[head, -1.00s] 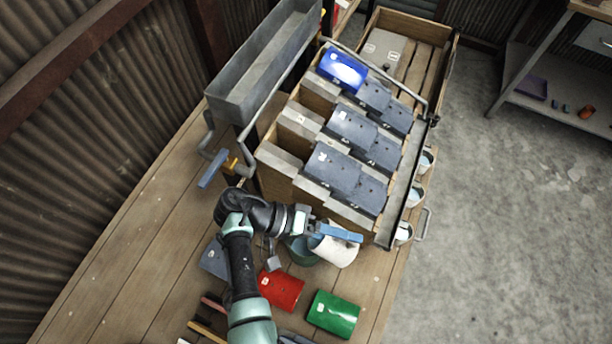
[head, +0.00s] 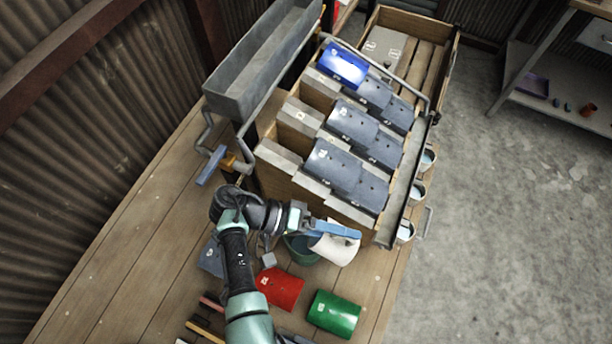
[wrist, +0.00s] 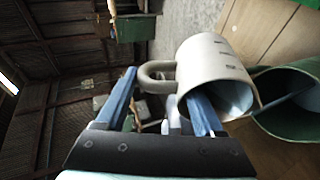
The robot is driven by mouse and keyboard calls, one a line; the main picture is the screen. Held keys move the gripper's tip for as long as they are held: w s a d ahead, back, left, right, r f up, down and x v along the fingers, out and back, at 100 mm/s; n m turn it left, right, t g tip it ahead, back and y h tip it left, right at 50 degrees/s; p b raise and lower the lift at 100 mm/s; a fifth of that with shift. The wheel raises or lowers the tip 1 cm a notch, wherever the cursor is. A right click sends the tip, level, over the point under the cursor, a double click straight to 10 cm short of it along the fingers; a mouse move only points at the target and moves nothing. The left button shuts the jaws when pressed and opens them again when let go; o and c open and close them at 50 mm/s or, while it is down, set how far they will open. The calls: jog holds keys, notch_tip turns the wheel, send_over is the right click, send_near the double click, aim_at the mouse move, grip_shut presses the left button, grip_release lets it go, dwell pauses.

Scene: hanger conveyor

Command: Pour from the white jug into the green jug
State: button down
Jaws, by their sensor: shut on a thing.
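The white jug (head: 340,251) hangs in my gripper (head: 338,230), whose blue fingers close on its handle. In the wrist view, my gripper (wrist: 160,88) has a finger on each side of the handle of the white jug (wrist: 213,62). The jug is tipped well over, its mouth towards the green jug (head: 302,248). The dark green jug stands on the bench, partly hidden by the white jug and my arm. In the wrist view, the green jug (wrist: 292,122) is open beside the white jug's rim. I cannot make out a stream between them.
A red block (head: 281,288) and a green block (head: 334,314) lie near on the wooden bench (head: 140,240). A rack with grey panels and one blue panel (head: 344,65) stands just behind the jugs. Small buckets (head: 405,231) hang along its right side.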

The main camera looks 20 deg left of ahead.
jog(key=shift+a+f+h+b, duration=0.15)
jog(key=shift+a+h+b, duration=0.5)
jog(key=shift+b, duration=0.75)
dwell(0.7)
jog(key=shift+f+h, duration=0.1)
jog(key=shift+h, duration=0.15)
jog(key=shift+a+f+n+h, duration=0.15)
jog(key=shift+a+n+h, duration=0.15)
jog(key=shift+a+h, duration=0.1)
jog(key=shift+a+b, duration=0.1)
jog(key=shift+b, duration=0.2)
dwell(0.5)
jog(key=shift+a+f+t+h, duration=0.3)
jog(key=shift+a+h, duration=0.1)
jog(key=shift+h, duration=0.2)
jog(key=shift+b, duration=0.5)
jog(key=shift+a+h, duration=0.15)
jog(key=shift+h, duration=0.15)
jog(key=shift+a+n+b, duration=0.3)
jog(key=shift+a+b, duration=0.05)
jog(key=shift+b, duration=0.05)
